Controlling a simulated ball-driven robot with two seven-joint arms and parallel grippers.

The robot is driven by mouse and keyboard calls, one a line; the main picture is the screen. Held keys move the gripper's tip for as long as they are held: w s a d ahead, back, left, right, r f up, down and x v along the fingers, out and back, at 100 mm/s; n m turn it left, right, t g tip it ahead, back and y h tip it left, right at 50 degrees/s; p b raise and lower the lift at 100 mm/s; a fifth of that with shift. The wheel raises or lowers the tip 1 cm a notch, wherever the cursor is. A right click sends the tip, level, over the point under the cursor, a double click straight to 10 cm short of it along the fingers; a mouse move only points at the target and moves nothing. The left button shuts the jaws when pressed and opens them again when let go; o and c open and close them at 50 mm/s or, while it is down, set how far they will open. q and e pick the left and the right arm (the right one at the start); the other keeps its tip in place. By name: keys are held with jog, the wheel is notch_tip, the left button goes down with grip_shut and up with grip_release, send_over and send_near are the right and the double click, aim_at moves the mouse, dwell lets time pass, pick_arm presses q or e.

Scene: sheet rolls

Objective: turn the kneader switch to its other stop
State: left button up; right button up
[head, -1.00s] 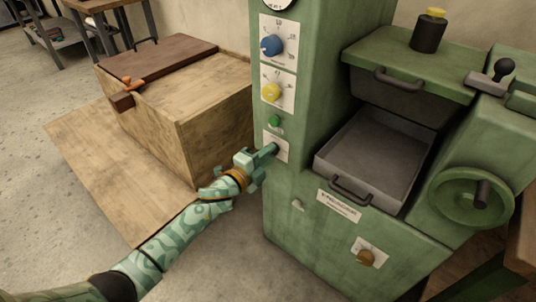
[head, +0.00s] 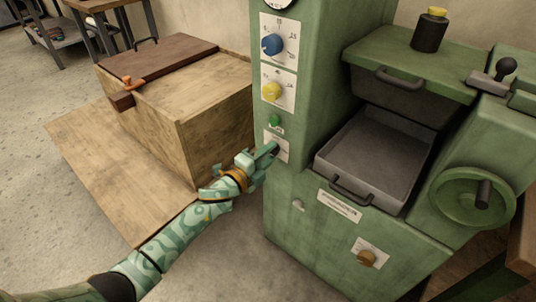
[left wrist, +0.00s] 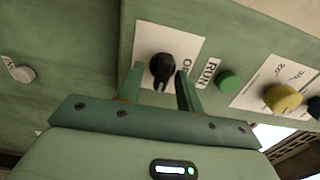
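The kneader switch is a black knob (left wrist: 162,72) on a white plate (left wrist: 150,42) in the left wrist view. Part of an "OFF" label shows beside the knob; the rest is hidden behind it. In the head view the plate (head: 271,148) sits low on the green machine's column, and my gripper hides the knob. My left gripper (left wrist: 158,78) is open, with one finger on each side of the knob. A gap shows on the left finger's side; the right finger is very close, and I cannot tell if it touches. It also shows in the head view (head: 270,152). My right gripper is not in view.
A green button (head: 274,120) and yellow (head: 271,91) and blue (head: 271,45) dials sit above the switch. A grey tray (head: 352,187) and a handwheel (head: 440,200) are to the right. A wooden chest (head: 215,120) stands close left of my gripper.

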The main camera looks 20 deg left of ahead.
pick_arm(q)
jog(key=shift+s, duration=0.1)
